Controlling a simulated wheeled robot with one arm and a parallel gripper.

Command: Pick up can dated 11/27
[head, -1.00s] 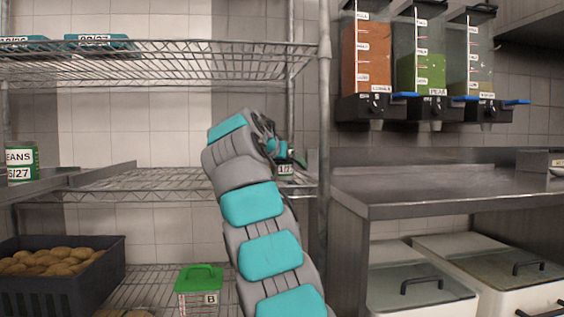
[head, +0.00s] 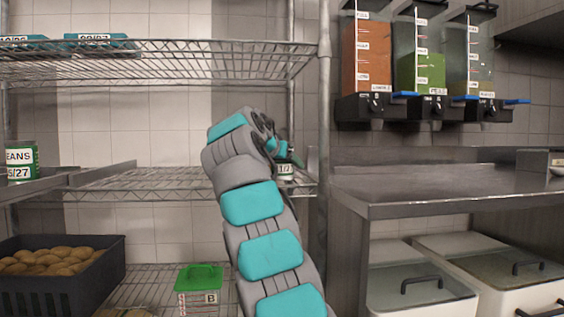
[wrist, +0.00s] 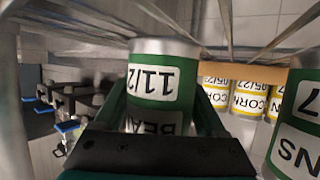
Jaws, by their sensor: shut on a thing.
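A green and white can (wrist: 163,85) fills the middle of the wrist view, its label upside down there. The label reads 11/2 and BEA, with the rest cut off at the can's side. My gripper (wrist: 158,108) is shut on this can, one finger on each side. In the head view, my gripper (head: 283,153) is at the right end of the middle wire shelf. The can (head: 285,170) shows just below it there, partly hidden by my arm. I cannot tell whether it touches the shelf.
Another green can (wrist: 298,120) is close on the right in the wrist view, with yellow corn cans (wrist: 247,98) beyond. A beans can (head: 21,162) stands at far left. A shelf post (head: 324,130) is close right of my gripper. Dispensers (head: 430,105) hang farther right.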

